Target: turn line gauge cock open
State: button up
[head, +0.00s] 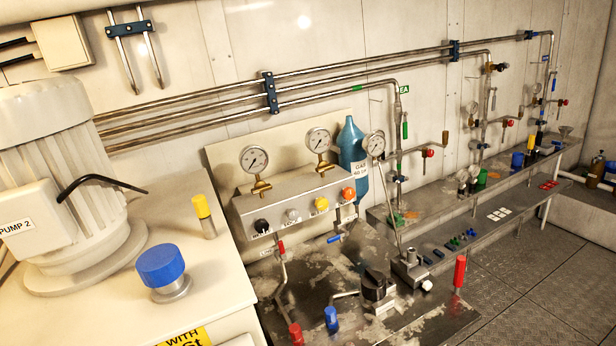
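No label in view names the line gauge cock, so I cannot tell which valve it is. A left gauge (254,158) and a right gauge (318,140) stand on brass fittings above a grey panel box (290,203). A third gauge (374,145) sits on a thin stem to their right. Right of it, a vertical pipe carries a long green handle (405,129) and a red-knobbed valve (428,153). Smaller gauges and valves repeat on pipes farther right. My gripper is not in view.
A large pale pump (60,170) and a blue cap (162,265) fill the left. A blue bottle (353,160) stands behind the panel box. Red handles (460,272) and a black knob (376,282) rise from the near bench. Open floor (530,265) lies at lower right.

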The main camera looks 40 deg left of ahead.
aim_at(260, 187)
jog(key=u, duration=0.3)
jog(key=i, duration=1.15)
jog(key=u, duration=0.65)
